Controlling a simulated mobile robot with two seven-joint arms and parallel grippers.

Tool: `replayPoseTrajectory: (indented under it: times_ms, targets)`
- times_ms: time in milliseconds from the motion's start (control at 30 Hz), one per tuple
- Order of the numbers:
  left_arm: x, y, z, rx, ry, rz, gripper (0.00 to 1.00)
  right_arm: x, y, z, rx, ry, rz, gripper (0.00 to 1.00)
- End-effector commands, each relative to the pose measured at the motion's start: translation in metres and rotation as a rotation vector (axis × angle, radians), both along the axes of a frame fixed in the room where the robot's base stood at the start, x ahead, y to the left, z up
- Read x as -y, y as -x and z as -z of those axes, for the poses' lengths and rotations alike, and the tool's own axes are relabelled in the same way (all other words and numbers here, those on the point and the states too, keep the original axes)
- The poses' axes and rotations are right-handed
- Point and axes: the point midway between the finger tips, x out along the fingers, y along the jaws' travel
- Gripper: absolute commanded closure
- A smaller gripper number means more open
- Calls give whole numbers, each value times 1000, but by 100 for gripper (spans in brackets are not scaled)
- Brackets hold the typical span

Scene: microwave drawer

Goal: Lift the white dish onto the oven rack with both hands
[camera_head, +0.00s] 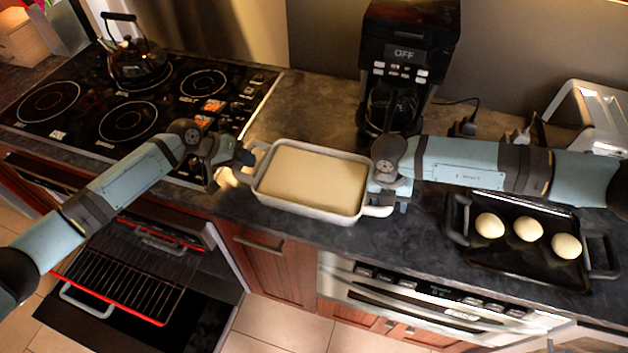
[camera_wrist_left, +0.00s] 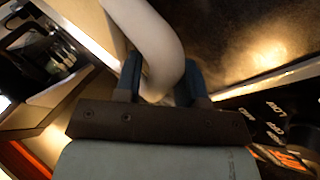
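The white dish (camera_head: 312,181), a rectangular pan filled with something pale and smooth, sits level on the dark counter near its front edge. My left gripper (camera_head: 246,161) is at its left handle. In the left wrist view the white handle (camera_wrist_left: 150,40) passes between the fingers of my left gripper (camera_wrist_left: 161,85) and fills the gap, so it looks shut on it. My right gripper (camera_head: 385,202) is at the dish's right end by the handle; its fingers are mostly hidden. The oven rack (camera_head: 125,284) is pulled out of the open oven, lower left, and empty.
A cooktop (camera_head: 128,121) with a kettle (camera_head: 138,62) lies left of the dish. A coffee maker (camera_head: 405,60) stands behind it. A black tray (camera_head: 500,262) with three pale buns is to the right. A toaster (camera_head: 588,115) stands at far right.

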Motion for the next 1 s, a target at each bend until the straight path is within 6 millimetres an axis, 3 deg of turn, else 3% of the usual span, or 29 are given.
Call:
replayPoseTrajectory:
  times_ms: [67,100,233,300,333,1000]
  targets:
    - [0,0,0,0,0,0,63,0,0,0,0,0,0,46]
    - [0,0,0,0,0,0,68,0,0,0,0,0,0,51]
    - [0,0,0,0,0,0,98,0,0,0,0,0,0,81]
    - [0,0,0,0,0,0,100,0,0,0,0,0,0,97]
    - [0,0,0,0,0,0,100,0,0,0,0,0,0,100]
    - [-1,0,0,-1,0,0,100,0,0,-1,0,0,0,100]
